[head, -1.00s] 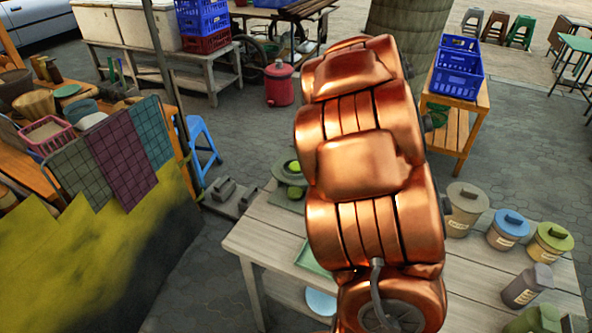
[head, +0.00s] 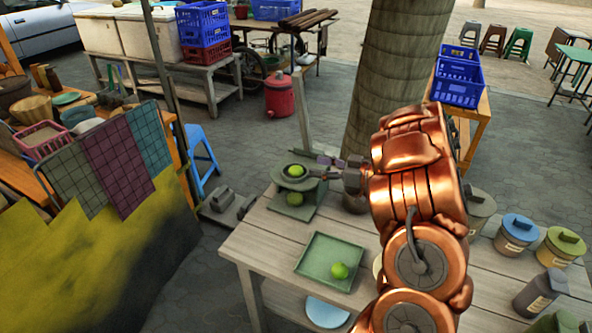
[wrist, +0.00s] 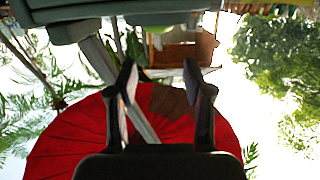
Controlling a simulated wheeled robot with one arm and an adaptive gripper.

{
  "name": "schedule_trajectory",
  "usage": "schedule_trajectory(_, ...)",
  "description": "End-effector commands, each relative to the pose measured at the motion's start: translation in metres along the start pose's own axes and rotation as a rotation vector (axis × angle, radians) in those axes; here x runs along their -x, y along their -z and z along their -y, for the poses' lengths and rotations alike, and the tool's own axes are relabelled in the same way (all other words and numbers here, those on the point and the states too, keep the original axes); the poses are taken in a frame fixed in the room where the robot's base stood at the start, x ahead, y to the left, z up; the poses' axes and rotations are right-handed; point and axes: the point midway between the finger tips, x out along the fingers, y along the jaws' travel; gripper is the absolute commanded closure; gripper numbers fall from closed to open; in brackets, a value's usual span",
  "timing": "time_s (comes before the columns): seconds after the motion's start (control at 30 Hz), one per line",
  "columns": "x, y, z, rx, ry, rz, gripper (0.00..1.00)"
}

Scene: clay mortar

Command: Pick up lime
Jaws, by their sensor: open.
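A third lime (head: 339,270) lies on a square green tray (head: 312,261) nearer the front. My gripper (head: 322,170) is just right of the upper lime, at about dish height, with its fingers toward it. In the wrist view the two fingers (wrist: 160,75) are spread, with nothing held between them.
Lidded canisters (head: 517,232) stand on the table's right side. A tree trunk (head: 398,75) rises behind the table. Blue crates (head: 458,82) stand on an orange stand at the right. The table's front-left planks (head: 262,245) are clear.

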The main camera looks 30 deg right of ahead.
Motion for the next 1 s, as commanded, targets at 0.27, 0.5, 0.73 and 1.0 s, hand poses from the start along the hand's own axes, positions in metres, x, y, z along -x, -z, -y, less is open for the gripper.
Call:
schedule_trajectory(0.27, -0.021, -0.002, 0.000, -0.002, 0.001, 0.000, 0.49)
schedule_trajectory(0.5, -0.044, -0.013, -0.001, -0.002, 0.000, 0.002, 0.49)
schedule_trajectory(0.73, -0.067, -0.016, -0.001, 0.000, 0.001, 0.000, 0.49)
schedule_trajectory(1.0, -0.070, -0.017, -0.002, 0.001, -0.002, 0.002, 0.49)
